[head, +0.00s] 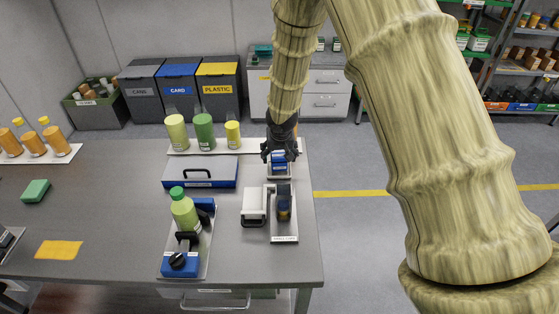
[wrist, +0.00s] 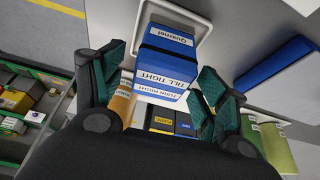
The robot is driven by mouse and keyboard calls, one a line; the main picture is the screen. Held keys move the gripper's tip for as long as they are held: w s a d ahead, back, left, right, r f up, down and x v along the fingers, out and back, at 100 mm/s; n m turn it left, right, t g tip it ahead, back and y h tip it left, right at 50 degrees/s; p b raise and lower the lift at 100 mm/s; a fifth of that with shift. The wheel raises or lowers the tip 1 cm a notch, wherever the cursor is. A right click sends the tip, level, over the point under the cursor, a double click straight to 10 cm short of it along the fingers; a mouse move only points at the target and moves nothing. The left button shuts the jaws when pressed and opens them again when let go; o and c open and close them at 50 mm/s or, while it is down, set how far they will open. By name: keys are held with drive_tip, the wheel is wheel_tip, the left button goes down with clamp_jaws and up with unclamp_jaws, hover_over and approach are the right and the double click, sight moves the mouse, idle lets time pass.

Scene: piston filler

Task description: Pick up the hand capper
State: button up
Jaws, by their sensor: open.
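My gripper (head: 280,153) is open above a blue boxy item (head: 279,168) at the table's right back edge. In the wrist view the blue item (wrist: 168,50), with white lettered bands, shows between and beyond the two green-padded fingers (wrist: 160,88); I cannot tell if they touch it. It stands on a small white tray (wrist: 200,22). A dark blue upright piece (head: 284,203) with some orange stands on a white labelled plate (head: 284,239), nearer the front.
A white block with a dark handle (head: 254,205) stands left of the dark blue piece. A blue case (head: 200,173) and a green-capped bottle in a filler stand (head: 185,212) are further left. Several bottles (head: 204,131) line the back.

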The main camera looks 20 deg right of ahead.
drive_tip(key=c, duration=1.3)
